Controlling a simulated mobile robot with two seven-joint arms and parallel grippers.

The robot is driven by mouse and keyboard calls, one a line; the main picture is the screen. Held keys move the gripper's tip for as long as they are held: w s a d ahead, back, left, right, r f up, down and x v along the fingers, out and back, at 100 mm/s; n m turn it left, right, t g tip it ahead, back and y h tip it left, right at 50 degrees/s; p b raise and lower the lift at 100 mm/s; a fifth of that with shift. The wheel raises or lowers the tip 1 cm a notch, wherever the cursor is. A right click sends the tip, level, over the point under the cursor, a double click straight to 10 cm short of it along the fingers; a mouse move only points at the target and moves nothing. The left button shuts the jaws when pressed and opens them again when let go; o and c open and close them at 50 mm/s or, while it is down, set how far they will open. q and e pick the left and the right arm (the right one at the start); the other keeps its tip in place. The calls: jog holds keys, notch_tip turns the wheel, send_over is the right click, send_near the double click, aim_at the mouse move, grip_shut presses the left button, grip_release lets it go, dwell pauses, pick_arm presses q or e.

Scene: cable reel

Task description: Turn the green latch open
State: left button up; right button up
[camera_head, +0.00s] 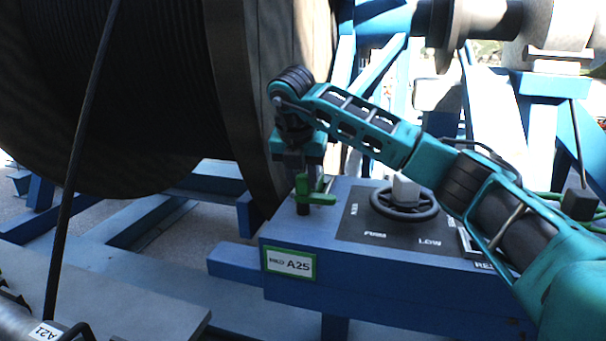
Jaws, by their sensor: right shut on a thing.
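The green latch (316,197) stands at the left end of the top of a blue control box (350,280). My right gripper (298,168) points down from its teal arm, directly over the latch, and is shut on its upper part. The fingers hide some of the latch, and its exact turn angle is hard to tell. My left gripper is not in this view.
A black handwheel (404,203) with a pale block on it sits right of the latch, under my right arm. A large cable reel (240,100) stands close on the left. Blue frame beams (150,215) run below. A dark cable (75,170) hangs at far left.

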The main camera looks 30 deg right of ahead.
jog(key=shift+m, duration=0.4)
jog(key=o, duration=1)
jog(key=shift+c, duration=0.2)
jog(key=shift+r, duration=0.1)
jog(key=shift+a+r, duration=0.15)
jog(key=shift+r, duration=0.15)
jog(key=p+v, duration=0.2)
jog(key=v, duration=1)
